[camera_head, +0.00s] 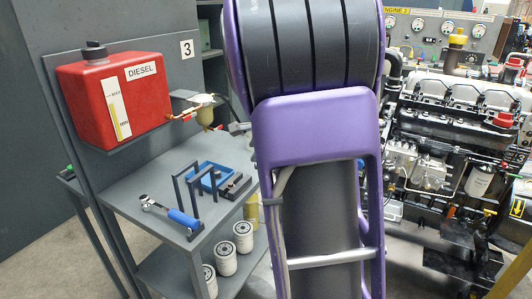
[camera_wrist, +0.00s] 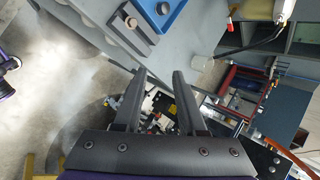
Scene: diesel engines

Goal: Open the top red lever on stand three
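Stand three (camera_head: 150,185) is a grey stand at the left of the head view, marked with a "3" sign (camera_head: 187,49). It carries a red diesel tank (camera_head: 115,100). A small red lever (camera_head: 189,116) shows on the fitting right of the tank, beside a pale filter bowl (camera_head: 201,112). A second small red part (camera_head: 218,128) shows lower right. My gripper (camera_wrist: 159,74) is open and empty in the wrist view, fingers apart; my purple arm hides it in the head view. A small red piece (camera_wrist: 230,24) and a pale bowl (camera_wrist: 283,10) show top right, apart from the fingers.
The stand's top holds a blue tray (camera_head: 208,176), grey bracket frames and a blue-handled ratchet (camera_head: 183,217). White filters (camera_head: 243,237) stand on the shelf below. An engine (camera_head: 450,150) fills the right side. Bare floor (camera_wrist: 60,80) shows left in the wrist view.

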